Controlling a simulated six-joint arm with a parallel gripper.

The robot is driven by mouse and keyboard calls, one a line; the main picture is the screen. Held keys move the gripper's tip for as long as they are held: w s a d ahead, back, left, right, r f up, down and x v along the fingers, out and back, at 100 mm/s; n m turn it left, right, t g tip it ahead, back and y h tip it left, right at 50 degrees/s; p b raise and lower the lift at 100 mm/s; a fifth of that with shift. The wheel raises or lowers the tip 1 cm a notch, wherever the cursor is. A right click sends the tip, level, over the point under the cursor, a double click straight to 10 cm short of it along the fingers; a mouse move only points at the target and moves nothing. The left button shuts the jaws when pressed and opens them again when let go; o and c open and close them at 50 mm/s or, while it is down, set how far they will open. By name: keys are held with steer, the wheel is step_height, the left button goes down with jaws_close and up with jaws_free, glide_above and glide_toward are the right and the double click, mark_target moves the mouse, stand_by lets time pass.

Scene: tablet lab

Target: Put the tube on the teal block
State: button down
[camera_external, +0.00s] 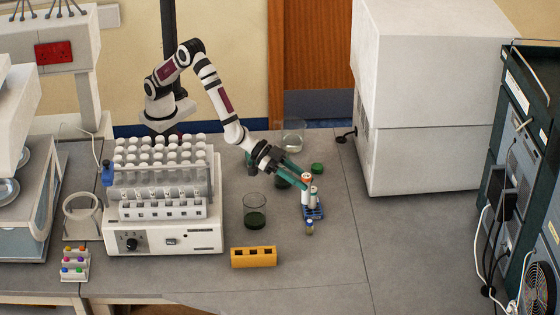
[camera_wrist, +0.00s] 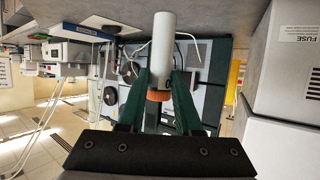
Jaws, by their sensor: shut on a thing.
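My gripper (camera_external: 300,190) is shut on a white tube with an orange cap (camera_external: 306,187). In the wrist view the tube (camera_wrist: 163,50) lies between the two dark green fingers (camera_wrist: 159,88), with its orange cap toward the palm. In the external view the tube is upright, close to a small blue rack (camera_external: 315,212) that holds small vials. I cannot tell whether the tube touches the rack. A small green piece (camera_external: 317,168) lies on the bench behind the gripper. I cannot clearly make out a teal block.
A beaker with dark green liquid (camera_external: 255,215) stands left of the gripper, and a clear beaker (camera_external: 293,135) behind. A yellow block with holes (camera_external: 253,258) is in front. A large tube rack machine (camera_external: 165,232) fills the left. The bench (camera_external: 335,265) is clear at front right.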

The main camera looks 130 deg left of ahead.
steer(key=s+a+r+n+g+y, duration=0.1)
steer(key=s+a+n+g+y, duration=1.05)
steer(key=s+a, duration=0.75)
steer(key=s+n+g+h, duration=0.1)
steer(key=s+n+g, duration=0.4)
steer(key=s, duration=0.6)
steer(key=shift+n+t, duration=0.35)
steer(key=shift+n, duration=0.2)
steer(key=f, duration=0.7)
steer(key=s+f, duration=0.1)
steer(key=f, duration=0.2)
steer(key=shift+d+f, duration=0.35)
